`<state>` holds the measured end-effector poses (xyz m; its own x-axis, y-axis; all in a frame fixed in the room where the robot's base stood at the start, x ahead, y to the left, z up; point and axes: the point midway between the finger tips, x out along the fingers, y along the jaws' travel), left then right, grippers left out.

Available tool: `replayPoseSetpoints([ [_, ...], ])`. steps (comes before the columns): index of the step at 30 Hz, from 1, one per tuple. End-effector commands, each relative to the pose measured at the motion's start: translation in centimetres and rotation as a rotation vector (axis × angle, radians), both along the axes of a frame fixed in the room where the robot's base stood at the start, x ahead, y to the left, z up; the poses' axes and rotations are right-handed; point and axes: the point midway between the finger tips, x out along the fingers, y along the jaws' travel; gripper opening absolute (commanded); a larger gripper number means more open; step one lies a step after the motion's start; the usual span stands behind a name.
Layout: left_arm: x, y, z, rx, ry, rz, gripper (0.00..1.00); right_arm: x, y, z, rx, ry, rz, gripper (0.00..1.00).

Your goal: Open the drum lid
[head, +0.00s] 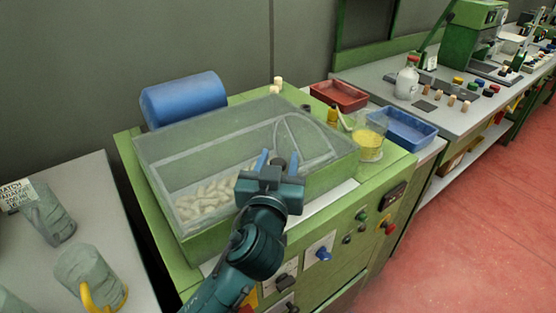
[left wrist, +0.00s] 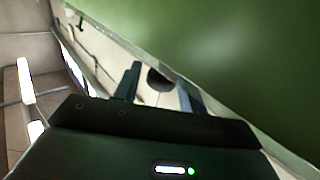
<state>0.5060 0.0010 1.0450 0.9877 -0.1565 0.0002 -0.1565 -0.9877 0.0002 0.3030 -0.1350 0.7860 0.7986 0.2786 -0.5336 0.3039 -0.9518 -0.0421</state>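The drum lid (head: 215,140) is a clear, greyish cover on the green machine in the head view. It looks shut, and pale corks (head: 208,198) show through it. A dark round knob (head: 280,164) is at the lid's front edge. My left gripper (head: 278,158) is open at this edge, its blue fingers on either side of the knob. In the left wrist view the knob (left wrist: 160,78) also appears between the parted fingers (left wrist: 158,86), with gaps beside it. Contact cannot be told. My right gripper is not in view.
A blue cylinder (head: 184,99) lies behind the lid. A red tray (head: 339,96), a beaker of yellow stuff (head: 369,143) and a blue tray (head: 402,127) are to the right. The control panel (head: 362,228) is below. Grey sacks (head: 90,275) rest on a table at left.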

Motion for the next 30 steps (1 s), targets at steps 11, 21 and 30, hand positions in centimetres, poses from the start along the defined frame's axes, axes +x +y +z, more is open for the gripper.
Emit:
replayPoseSetpoints([
  [11, 0.0, 0.0, 0.0, 0.0, 0.0, 0.0, 0.1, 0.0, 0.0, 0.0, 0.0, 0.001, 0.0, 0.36],
  [21, 0.0, 0.0, 0.0, 0.0, 0.0, 0.0, 0.0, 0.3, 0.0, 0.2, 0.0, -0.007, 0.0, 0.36],
  [30, 1.8, 0.3, 2.1, -0.029, 0.035, 0.003, 0.0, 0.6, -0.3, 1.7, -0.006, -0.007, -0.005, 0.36],
])
